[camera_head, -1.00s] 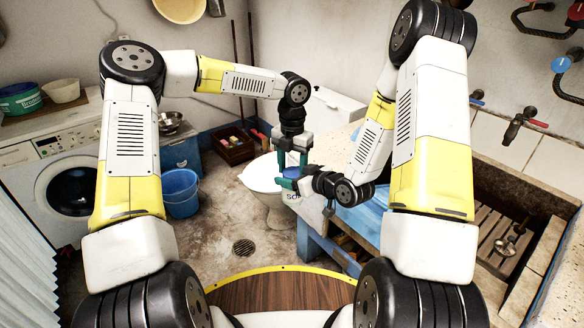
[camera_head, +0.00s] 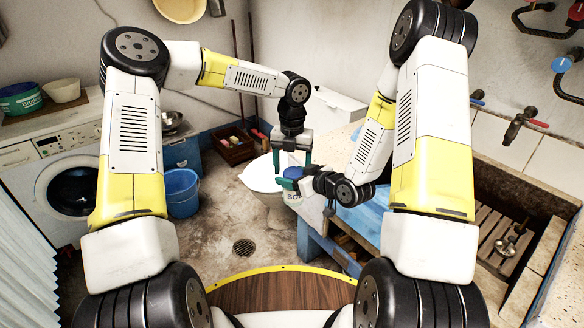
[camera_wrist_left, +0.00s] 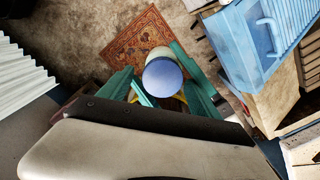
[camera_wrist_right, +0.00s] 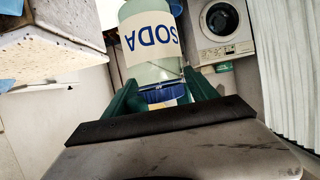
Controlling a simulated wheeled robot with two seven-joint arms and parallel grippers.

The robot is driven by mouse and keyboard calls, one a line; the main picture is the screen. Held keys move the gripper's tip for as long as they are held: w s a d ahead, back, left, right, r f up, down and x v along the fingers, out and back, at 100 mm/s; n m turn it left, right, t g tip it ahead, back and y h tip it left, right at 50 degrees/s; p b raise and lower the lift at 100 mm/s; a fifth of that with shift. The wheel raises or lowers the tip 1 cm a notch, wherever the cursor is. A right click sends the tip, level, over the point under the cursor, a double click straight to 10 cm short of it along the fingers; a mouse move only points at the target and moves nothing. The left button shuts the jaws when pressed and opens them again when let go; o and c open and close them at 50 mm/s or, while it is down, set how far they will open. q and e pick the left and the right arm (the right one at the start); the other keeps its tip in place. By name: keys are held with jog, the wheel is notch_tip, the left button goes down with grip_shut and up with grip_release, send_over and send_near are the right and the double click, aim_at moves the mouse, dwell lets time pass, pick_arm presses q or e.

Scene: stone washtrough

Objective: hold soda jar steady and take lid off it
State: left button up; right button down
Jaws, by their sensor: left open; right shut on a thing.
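The soda jar (camera_head: 298,199) is pale with a SODA label and stands upright. The label shows upside down in the right wrist view (camera_wrist_right: 150,50). Its round blue lid (camera_head: 293,172) sits on top and shows from above in the left wrist view (camera_wrist_left: 163,78). My right gripper (camera_head: 288,183) comes in from the right and is shut on the jar's upper part, close under the lid; the exact contact is partly hidden. My left gripper (camera_head: 293,164) points down over the jar. Its fingers are open, one on each side of the lid, with visible gaps.
A blue bucket (camera_head: 181,192) and a washing machine (camera_head: 70,165) are at left. The floor between is clear.

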pick_arm(q)
jog(key=shift+r, duration=0.15)
notch_tip(320, 180, up, 4)
jog(key=shift+f, duration=0.1)
jog(key=shift+r, duration=0.3)
jog(key=shift+c, duration=1.3)
notch_tip(320, 180, up, 3)
jog(key=m, duration=0.3)
jog(key=shift+f, duration=3.85)
jog(key=c, duration=1.2)
jog(key=n, duration=0.3)
jog(key=shift+c, duration=0.3)
